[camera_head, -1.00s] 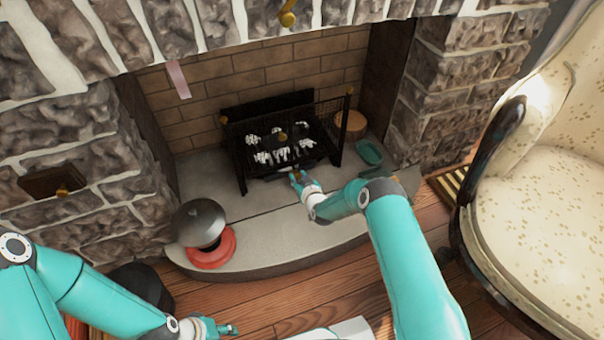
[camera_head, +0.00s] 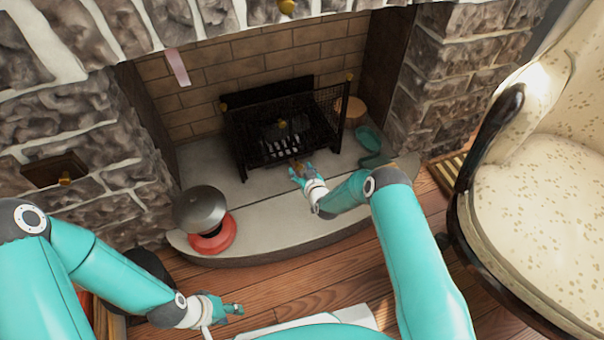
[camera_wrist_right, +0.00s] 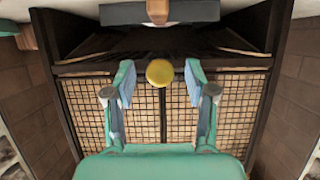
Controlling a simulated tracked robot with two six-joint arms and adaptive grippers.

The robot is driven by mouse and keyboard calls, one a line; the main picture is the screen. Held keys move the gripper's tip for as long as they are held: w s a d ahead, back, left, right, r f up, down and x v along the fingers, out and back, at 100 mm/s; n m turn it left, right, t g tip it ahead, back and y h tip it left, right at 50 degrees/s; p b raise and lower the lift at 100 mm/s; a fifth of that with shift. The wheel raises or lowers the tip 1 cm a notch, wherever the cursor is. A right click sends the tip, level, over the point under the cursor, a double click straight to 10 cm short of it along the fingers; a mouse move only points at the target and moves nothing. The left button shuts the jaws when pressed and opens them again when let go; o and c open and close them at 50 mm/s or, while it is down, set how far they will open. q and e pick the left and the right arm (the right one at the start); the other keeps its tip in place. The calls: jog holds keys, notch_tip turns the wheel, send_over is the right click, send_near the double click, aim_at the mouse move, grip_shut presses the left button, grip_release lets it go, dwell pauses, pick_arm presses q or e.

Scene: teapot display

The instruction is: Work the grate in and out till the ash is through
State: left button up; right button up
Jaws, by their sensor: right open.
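The black fire grate (camera_head: 262,145) stands in the fireplace with a mesh front. Dark lumps show inside it, and pale strips (camera_head: 283,151) show low at its front; I cannot tell whether these are ash or bars. My right gripper (camera_head: 297,169) is just in front of the grate's lower front. In the right wrist view its open fingers (camera_wrist_right: 160,85) stand either side of a round brass knob (camera_wrist_right: 160,72), apart from it, with mesh behind. My left gripper (camera_head: 236,309) is low over the floor, away from the grate; its jaw is too small to read.
A grey domed lid (camera_head: 200,208) sits over a red round base (camera_head: 213,243) on the hearth's left. A teal dish (camera_head: 368,140) and a round log (camera_head: 350,108) lie right of the grate. A cream armchair (camera_head: 545,190) stands at right.

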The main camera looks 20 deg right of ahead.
jog(key=shift+s+r, duration=0.1)
jog(key=v, duration=1.1)
jog(key=shift+s, duration=0.4)
